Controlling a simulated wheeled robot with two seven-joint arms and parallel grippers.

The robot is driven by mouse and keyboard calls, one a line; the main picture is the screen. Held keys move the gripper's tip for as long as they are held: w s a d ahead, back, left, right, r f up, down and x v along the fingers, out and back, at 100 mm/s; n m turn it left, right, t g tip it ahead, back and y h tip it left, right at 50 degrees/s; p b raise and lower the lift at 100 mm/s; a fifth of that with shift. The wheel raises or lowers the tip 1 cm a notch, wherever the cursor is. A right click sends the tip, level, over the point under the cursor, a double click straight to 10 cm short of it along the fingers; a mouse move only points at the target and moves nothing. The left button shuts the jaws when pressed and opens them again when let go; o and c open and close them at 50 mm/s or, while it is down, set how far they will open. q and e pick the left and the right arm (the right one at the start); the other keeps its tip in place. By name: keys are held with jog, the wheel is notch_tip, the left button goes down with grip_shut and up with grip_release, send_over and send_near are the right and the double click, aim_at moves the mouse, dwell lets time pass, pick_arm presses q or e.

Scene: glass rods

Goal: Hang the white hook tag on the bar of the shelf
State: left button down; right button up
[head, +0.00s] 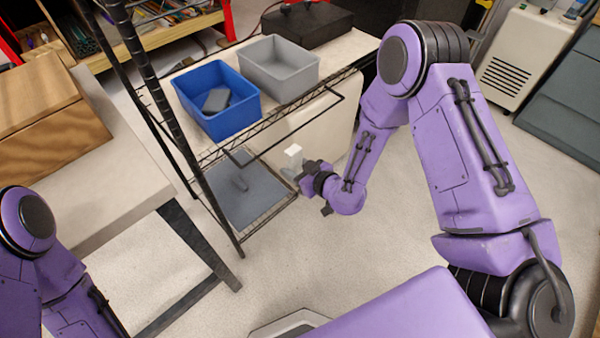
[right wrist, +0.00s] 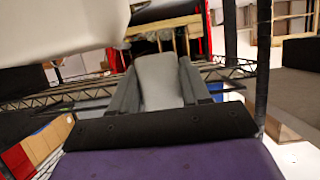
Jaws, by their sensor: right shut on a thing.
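The white hook tag (head: 293,157) is upright in my right gripper (head: 300,174), in front of the wire shelf. In the right wrist view, a pale piece (right wrist: 158,80) of it stands between the two dark fingers of the right gripper (right wrist: 156,92), which is shut on it. The black bar (head: 295,126) juts out from the front of the shelf's upper level. The tag appears just below and to the front of the bar, apart from it in the head view. The tag's hook shape is too small to make out. My left gripper is outside the picture.
A blue bin (head: 232,117) with a grey item and a grey bin (head: 278,67) stand on the shelf's upper level. A grey tray (head: 245,197) lies on the lower level. A dark shelf post (head: 178,118) rises at left. The floor (head: 420,225) in front is clear.

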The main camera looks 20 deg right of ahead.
aim_at(298, 166)
jog(key=r+b+x, duration=0.1)
jog(key=b+x, duration=0.1)
jog(key=x, duration=0.5)
jog(key=shift+w, duration=0.3)
jog(key=shift+a+r, duration=0.1)
jog(key=shift+r, duration=0.05)
jog(key=o, duration=1.1)
jog(key=shift+s, duration=0.1)
jog(key=v, duration=1)
jog(key=shift+s, duration=0.15)
